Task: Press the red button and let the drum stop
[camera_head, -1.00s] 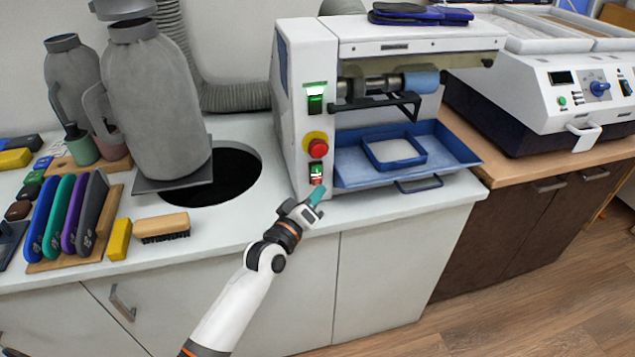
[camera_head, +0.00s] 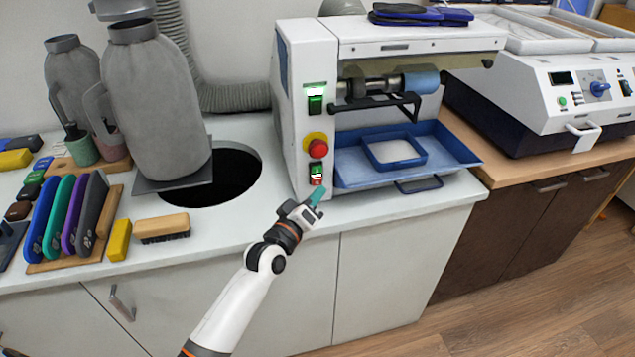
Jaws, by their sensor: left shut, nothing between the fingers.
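The red button (camera_head: 318,149) is a round mushroom knob on a yellow base, on the front left panel of the white grinding machine (camera_head: 299,90). A green lit switch (camera_head: 315,103) is above it and a smaller red and green switch (camera_head: 317,174) below it. The drum (camera_head: 421,80), with a blue end, sits on a shaft in the machine's opening; I cannot tell whether it turns. My right gripper is not in view.
A blue tray (camera_head: 450,150) juts from the machine's front on the right. A brush (camera_head: 162,228), a yellow block (camera_head: 119,240) and a rack of coloured insole-like pieces (camera_head: 100,243) lie at left. A dark round hole (camera_head: 238,175) opens in the white counter (camera_head: 370,204).

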